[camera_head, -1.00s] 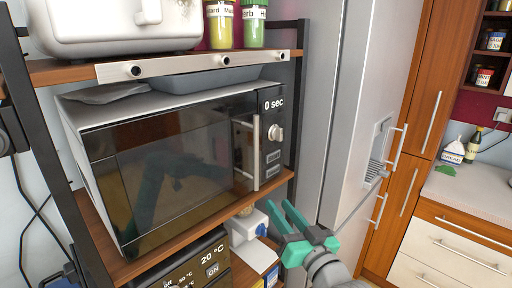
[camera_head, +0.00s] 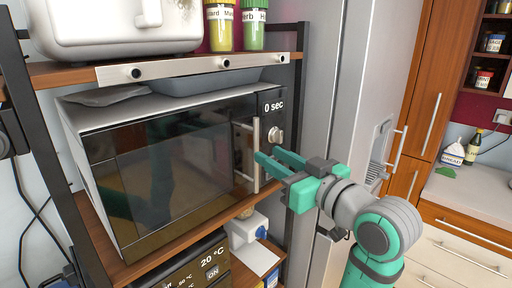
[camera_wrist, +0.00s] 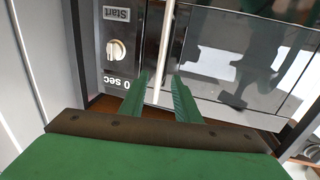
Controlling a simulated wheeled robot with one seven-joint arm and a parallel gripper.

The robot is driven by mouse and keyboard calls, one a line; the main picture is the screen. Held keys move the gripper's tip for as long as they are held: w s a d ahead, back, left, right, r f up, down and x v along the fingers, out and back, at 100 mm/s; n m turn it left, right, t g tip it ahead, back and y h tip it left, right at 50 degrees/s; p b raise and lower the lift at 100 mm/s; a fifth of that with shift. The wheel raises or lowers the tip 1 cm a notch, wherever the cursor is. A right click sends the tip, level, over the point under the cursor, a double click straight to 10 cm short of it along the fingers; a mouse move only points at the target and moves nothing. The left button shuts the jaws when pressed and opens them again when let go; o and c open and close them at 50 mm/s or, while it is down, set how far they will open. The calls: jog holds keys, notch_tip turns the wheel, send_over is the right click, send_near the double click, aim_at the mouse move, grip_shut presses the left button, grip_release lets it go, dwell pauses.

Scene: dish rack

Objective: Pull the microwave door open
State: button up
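The microwave (camera_head: 110,112) sits on the middle shelf of a rack. Its dark glass door (camera_head: 150,185) is closed and shows reflections. The light vertical handle (camera_head: 256,132) is at the door's right edge, beside the control panel with a knob (camera_head: 275,134) and "0 sec". My gripper (camera_head: 268,156), with green fingers, reaches in from the right at the handle's height. In the wrist view my fingers (camera_wrist: 159,82) are open, one on each side of the handle (camera_wrist: 166,40). Contact with the handle cannot be told.
A white appliance (camera_head: 120,25) and jars (camera_head: 220,25) stand on the upper shelf. An oven-like unit (camera_head: 195,265) and a white-and-blue item (camera_head: 245,230) are below. The tall fridge (camera_head: 370,60) stands close on the right. The black rack post (camera_head: 297,90) is near my gripper.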

aim_at(258, 148)
jog(key=x, duration=0.7)
grip_shut()
